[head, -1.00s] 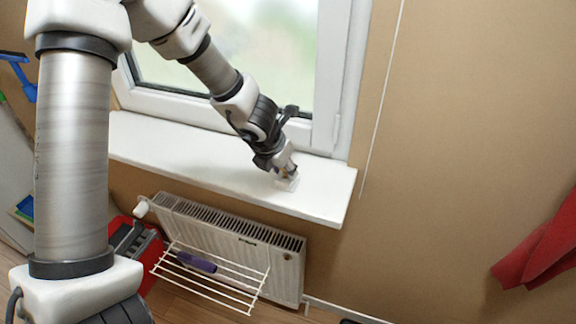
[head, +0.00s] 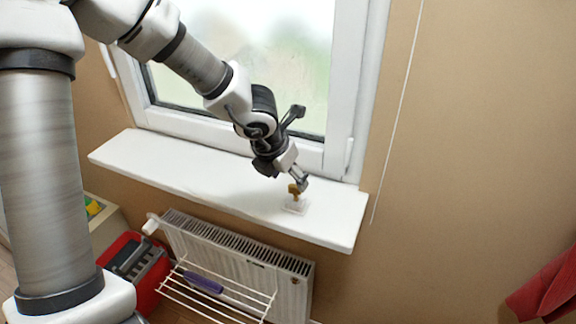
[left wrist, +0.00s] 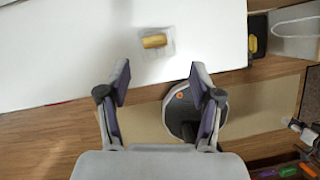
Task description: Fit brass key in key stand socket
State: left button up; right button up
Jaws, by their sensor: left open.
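The brass key (head: 293,189) stands upright in the small pale key stand (head: 296,207) on the white windowsill. In the left wrist view the key (left wrist: 154,41) is a yellow bar seen from above, within the square outline of the clear or whitish stand (left wrist: 157,54). How deep the key sits is hidden. My left gripper (head: 301,181) is just above and behind the key in the head view. In the left wrist view its two fingers (left wrist: 158,85) are spread with nothing between them, and the key lies beyond the fingertips. My right gripper is not in view.
The windowsill (head: 190,180) is otherwise clear, with the window frame close behind my left arm. Below it are a white radiator (head: 235,240), a wire rack (head: 225,300) with a purple item (head: 203,283), and a red toolbox (head: 130,265). Red cloth (head: 545,290) hangs at the right.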

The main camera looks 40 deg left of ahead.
pick_arm(q)
jog(key=v, duration=0.4)
jog(key=shift+r, duration=0.2)
dwell(0.3)
